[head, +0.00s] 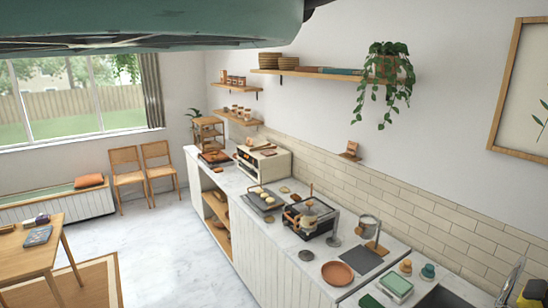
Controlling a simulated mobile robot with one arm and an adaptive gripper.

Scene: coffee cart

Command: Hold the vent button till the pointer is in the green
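I cannot make out a vent button, a pointer or a green zone; they are too small or hidden at this distance. A pot-like vessel (309,207) with brown parts sits on a black stand (318,229) on the counter. A cream box-shaped appliance (270,164) with an orange-lit front stands further back on the same counter. A small silver vessel (367,226) stands by the wall to the right of the pot. My gripper is not in view.
The counter (284,239) runs along the tiled wall. It also bears a dark tray with pale rounds (261,199), a terracotta dish (338,273) and a dark flat board (364,257). A large teal shape fills the top left. The floor (172,250) left of the counter is clear.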

